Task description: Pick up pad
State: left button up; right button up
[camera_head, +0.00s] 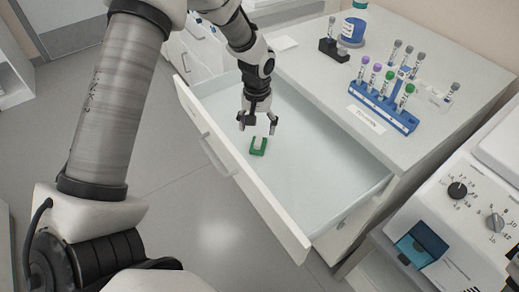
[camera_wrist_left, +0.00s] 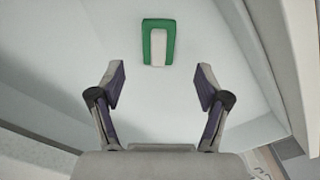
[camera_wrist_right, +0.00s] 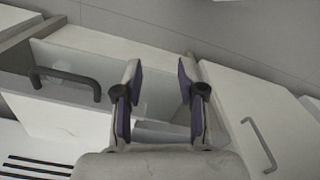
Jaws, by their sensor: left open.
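The pad (camera_head: 258,146) is a small green U-shaped piece with a pale middle, lying on the floor of the open drawer (camera_head: 312,150). The pad also shows in the left wrist view (camera_wrist_left: 148,42), ahead of the fingertips and midway between them. My left gripper (camera_head: 257,128) is open and empty, pointing down above the drawer floor. Its fingers stand apart from the pad. My right gripper (camera_wrist_right: 159,68) shows only in its own wrist view. Its fingers are spread with nothing between them, over drawer fronts with dark handles.
The drawer's front wall (camera_head: 228,160) and side walls surround the pad. The counter (camera_head: 440,130) beside it carries a blue tube rack (camera_head: 385,108), a black holder (camera_head: 333,50) and a blue-labelled bottle (camera_head: 353,30). A machine with knobs (camera_head: 457,190) stands at right. The rest of the drawer looks empty.

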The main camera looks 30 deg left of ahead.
aim_at(258, 140)
pick_arm(q)
notch_tip(258, 140, down, 7)
jog(key=shift+w+d+r+p, duration=0.1)
jog(key=shift+w+p, duration=0.05)
jog(key=shift+p, duration=0.25)
jog(key=c, duration=1.1)
jog(key=shift+r, duration=0.1)
notch_tip(258, 140, up, 10)
jog(key=shift+b, duration=0.3)
jog(key=shift+o, duration=0.9)
jog(key=shift+c, duration=1)
